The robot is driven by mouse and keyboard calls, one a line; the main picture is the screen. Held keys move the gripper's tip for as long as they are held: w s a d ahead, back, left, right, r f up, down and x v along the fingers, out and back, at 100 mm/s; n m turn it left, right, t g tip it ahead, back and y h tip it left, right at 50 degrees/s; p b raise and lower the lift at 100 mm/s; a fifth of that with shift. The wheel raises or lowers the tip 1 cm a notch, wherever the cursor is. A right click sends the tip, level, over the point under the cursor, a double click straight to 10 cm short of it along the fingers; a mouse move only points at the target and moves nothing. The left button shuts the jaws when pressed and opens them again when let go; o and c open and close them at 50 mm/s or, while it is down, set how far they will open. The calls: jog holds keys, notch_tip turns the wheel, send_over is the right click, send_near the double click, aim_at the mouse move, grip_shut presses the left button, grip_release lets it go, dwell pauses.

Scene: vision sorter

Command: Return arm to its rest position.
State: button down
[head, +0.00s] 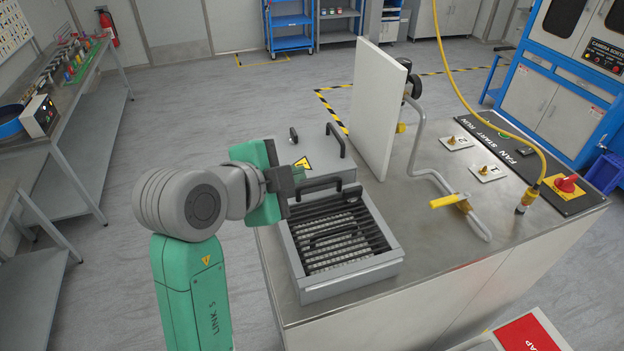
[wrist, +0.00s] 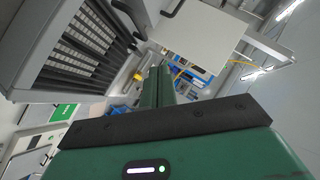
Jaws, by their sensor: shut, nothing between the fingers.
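My gripper (head: 296,176) shows in the head view at the end of my green and grey arm. It is raised at the near left side of the steel bench, in front of the grey lid with a black handle and a warning sign. The fingers are shut with nothing seen between them. In the wrist view the two green fingers (wrist: 158,88) lie side by side, pointing away. The slatted tray (head: 350,283) stands on the bench to the right of my gripper, apart from it. The tray also shows at upper left in the wrist view (wrist: 32,45).
A white upright panel (head: 372,110) stands on the steel bench (head: 455,283) behind the tray. A bent grey pipe with a yellow handle (head: 449,201) and a yellow hose (head: 474,82) are to the right. A workbench (head: 66,122) is at far left, with open floor between.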

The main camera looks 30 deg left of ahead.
jog(key=shift+v, duration=1.2)
jog(key=shift+w+a+r, duration=0.1)
jog(key=shift+w+r, duration=0.05)
jog(key=shift+r, duration=0.05)
jog(key=d+r+n+t+y+p, duration=0.15)
jog(key=d+r+n+t, duration=0.45)
jog(key=d+r, duration=0.65)
jog(key=s+d+r+n+t+p, duration=0.1)
jog(key=s+d+r+n+t, duration=0.5)
jog(key=s+d+r, duration=0.5)
jog(key=shift+s+d+r+n+t, duration=0.15)
jog(key=shift+r+n+t, duration=0.1)
jog(key=shift+n+t, duration=0.15)
